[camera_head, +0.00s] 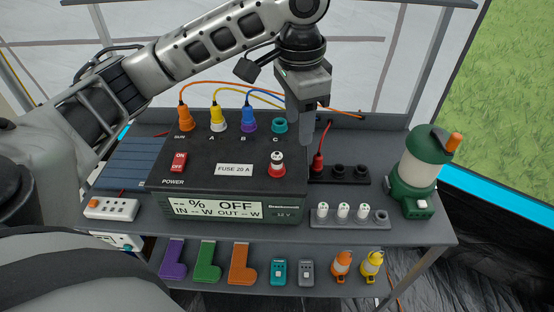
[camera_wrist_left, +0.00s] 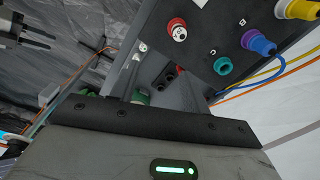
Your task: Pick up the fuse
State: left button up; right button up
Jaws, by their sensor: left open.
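A white-topped fuse (camera_head: 277,156) stands in a red socket on top of the black power box (camera_head: 215,150), beside the "FUSE 20 A" label. It also shows in the left wrist view (camera_wrist_left: 179,33). Several similar white fuses (camera_head: 343,210) stand in a grey holder (camera_head: 350,223) to the right, whose rightmost hole is empty. My left gripper (camera_head: 303,135) is open, pointing down over the box's back right part, behind the red-socket fuse and apart from it. Its fingers are partly hidden. My right gripper is not in the head view.
Orange, yellow and blue plugs (camera_head: 217,120) with cables and a teal socket (camera_head: 279,125) line the box's back. A red plug (camera_head: 318,162) sits in a black strip (camera_head: 350,174). A green lantern (camera_head: 415,170) stands right. The lower shelf (camera_head: 325,283) holds colored items.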

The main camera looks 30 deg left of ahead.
pick_arm(q)
jog(key=a+r+n, duration=0.1)
jog(key=a+r, duration=0.3)
jog(key=r, duration=0.1)
jog(key=b, duration=0.2)
send_over(276, 155)
notch_tip(276, 155, down, 4)
jog(key=f, duration=0.3)
jog(key=f+b, duration=0.1)
jog(key=f, duration=0.1)
jog(key=shift+w+d+f, duration=0.15)
jog(key=shift+w+f, duration=0.1)
jog(key=shift+f, duration=0.05)
jog(key=f, duration=0.4)
jog(key=shift+s+f+b, duration=0.1)
jog(key=shift+s+b, duration=0.15)
jog(key=shift+b, duration=0.05)
jog(key=shift+f, duration=0.55)
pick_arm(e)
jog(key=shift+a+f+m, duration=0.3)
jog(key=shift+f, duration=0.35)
pick_arm(q)
grip_shut()
